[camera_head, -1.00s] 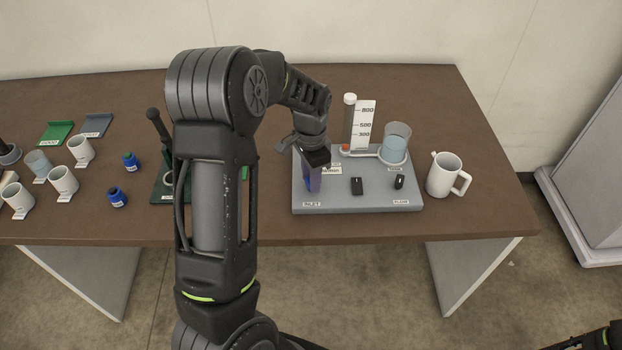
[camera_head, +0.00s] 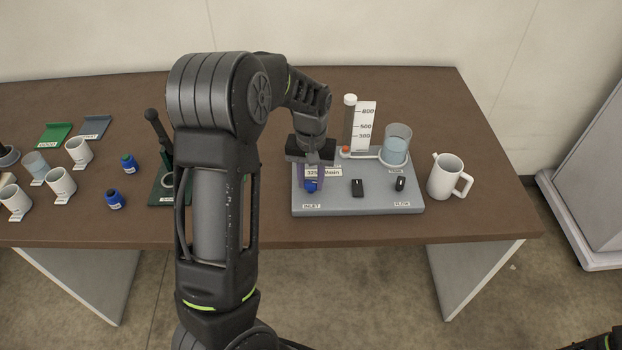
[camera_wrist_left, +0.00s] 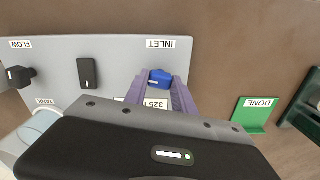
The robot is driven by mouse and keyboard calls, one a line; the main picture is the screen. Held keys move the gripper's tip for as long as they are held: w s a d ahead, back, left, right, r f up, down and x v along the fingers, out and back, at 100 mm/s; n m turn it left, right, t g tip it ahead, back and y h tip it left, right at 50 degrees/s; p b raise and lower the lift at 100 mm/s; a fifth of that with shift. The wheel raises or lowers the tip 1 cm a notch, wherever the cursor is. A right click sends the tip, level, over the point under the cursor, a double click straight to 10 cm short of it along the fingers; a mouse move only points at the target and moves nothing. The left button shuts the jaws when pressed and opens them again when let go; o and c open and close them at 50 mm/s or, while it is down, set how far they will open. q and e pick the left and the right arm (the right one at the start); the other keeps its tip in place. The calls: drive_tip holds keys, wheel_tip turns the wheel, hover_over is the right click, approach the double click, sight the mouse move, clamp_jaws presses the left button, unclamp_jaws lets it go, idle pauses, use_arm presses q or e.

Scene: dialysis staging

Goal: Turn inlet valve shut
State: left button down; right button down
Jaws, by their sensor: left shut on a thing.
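The inlet valve (camera_head: 311,186) is a blue knob on the grey panel (camera_head: 350,206), above the INLET label (camera_head: 311,206). It also shows in the left wrist view (camera_wrist_left: 160,78). My left gripper (camera_head: 312,180) comes down over the knob from above. Its purple fingers (camera_wrist_left: 160,88) stand on both sides of the knob and are shut on it. The gripper body hides part of the 325 label (camera_wrist_left: 155,104) in the left wrist view. My right gripper is not in view; only a dark arm part shows at the lower right corner.
Two black knobs, a middle one (camera_head: 357,187) and the flow one (camera_head: 400,183), sit right of the inlet valve. A water tank (camera_head: 396,146) and level scale (camera_head: 364,124) stand behind. A white mug (camera_head: 445,177) stands right of the panel.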

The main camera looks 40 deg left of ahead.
sight(311, 182)
use_arm(q)
drive_tip(key=shift+n, duration=1.1)
drive_tip(key=c, duration=1)
unclamp_jaws()
drive_tip(key=shift+c, duration=0.2)
wheel_tip(311, 182, up, 8)
drive_tip(key=shift+f+b, duration=0.1)
drive_tip(key=shift+b, duration=0.3)
